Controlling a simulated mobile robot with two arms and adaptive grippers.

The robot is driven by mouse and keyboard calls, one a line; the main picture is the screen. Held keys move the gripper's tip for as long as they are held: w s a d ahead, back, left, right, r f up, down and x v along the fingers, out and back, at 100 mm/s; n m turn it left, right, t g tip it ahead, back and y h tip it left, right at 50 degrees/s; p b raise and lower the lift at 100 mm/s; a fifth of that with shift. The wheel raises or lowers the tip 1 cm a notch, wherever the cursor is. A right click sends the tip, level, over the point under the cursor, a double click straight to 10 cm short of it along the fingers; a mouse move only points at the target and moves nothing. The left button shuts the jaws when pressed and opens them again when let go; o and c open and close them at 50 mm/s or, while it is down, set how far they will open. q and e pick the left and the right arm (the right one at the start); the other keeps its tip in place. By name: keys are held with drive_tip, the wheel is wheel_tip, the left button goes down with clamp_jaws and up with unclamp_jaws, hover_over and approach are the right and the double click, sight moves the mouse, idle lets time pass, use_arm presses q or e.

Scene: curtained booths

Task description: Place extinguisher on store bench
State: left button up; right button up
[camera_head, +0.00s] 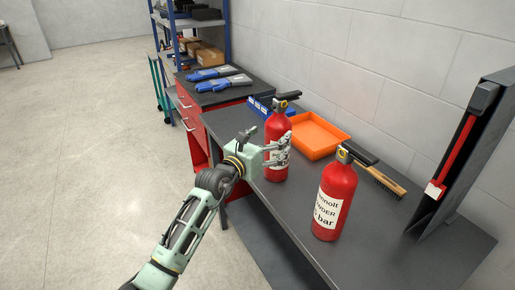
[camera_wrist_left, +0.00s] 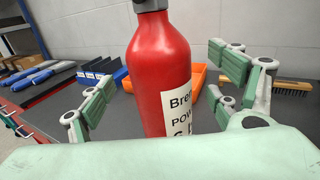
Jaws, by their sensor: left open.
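Two red fire extinguishers are in the head view. The left one (camera_head: 277,126) stands upright on the dark grey bench (camera_head: 385,240), near its front edge. The right one (camera_head: 333,195), with a white label, stands upright on the bench nearer to me. My left gripper (camera_head: 280,151) is open at the left extinguisher, its fingers at the height of the body. In the left wrist view this extinguisher (camera_wrist_left: 158,62) stands between the spread fingers, with visible gaps on both sides. The gripper body hides its lower part there. My right gripper is not in view.
An orange tray (camera_head: 316,136), a blue bin (camera_head: 261,106) and a wooden brush (camera_head: 378,178) lie behind the extinguishers. A dark upright panel with a red tool (camera_head: 452,158) stands at the right. The floor at left is clear.

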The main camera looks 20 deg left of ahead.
use_arm(q)
drive_tip(key=v, duration=0.7)
drive_tip(key=shift+b, duration=0.45)
